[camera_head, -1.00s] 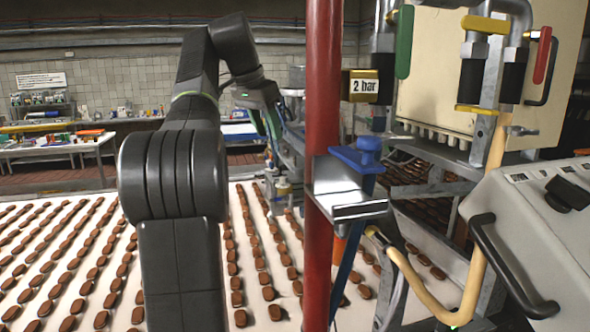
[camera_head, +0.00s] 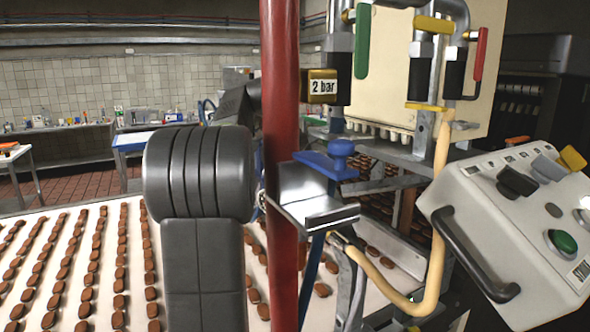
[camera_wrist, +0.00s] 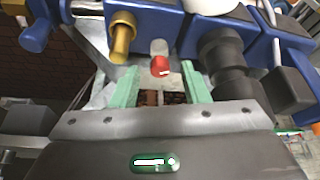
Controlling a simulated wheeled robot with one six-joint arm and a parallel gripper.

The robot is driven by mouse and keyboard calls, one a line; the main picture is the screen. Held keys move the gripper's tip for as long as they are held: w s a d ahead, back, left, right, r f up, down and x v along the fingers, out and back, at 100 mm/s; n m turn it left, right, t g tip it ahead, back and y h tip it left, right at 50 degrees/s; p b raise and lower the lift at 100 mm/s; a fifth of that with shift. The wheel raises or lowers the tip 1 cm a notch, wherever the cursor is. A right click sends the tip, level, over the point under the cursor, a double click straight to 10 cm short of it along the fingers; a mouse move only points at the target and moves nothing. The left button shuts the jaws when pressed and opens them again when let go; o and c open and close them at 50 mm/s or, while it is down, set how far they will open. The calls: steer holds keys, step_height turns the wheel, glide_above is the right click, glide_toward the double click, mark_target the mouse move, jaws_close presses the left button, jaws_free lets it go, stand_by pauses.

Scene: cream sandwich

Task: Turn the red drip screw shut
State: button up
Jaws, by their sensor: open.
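The red drip screw (camera_wrist: 160,66) shows in the wrist view as a small red knob with a pale mark, below a whitish cylindrical stem. My gripper (camera_wrist: 160,80) is open, with its two green fingers on either side of the screw in the picture. Gaps show on both sides of the screw, and nothing is held. I cannot tell how deep the screw sits between the fingertips. In the head view the screw and my gripper are hidden behind the red post and my arm.
Blue blocks (camera_wrist: 204,32) with a brass fitting (camera_wrist: 122,36) and a dark cylinder (camera_wrist: 222,60) crowd the screw. In the head view stand a red post (camera_head: 280,150), a metal bracket with a blue knob (camera_head: 341,148), a control panel (camera_head: 510,220) and a conveyor with chocolate-brown biscuits (camera_head: 105,270).

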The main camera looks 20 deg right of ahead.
steer(key=shift+c, duration=0.2)
jaws_close()
steer(key=shift+w+m+g, duration=0.15)
steer(key=shift+m+g, duration=0.45)
steer(key=shift+m, duration=1)
steer(key=shift+o, duration=0.2)
jaws_free()
steer(key=v, duration=1.1)
steer(key=shift+a+r, duration=0.3)
steer(key=shift+a, duration=0.05)
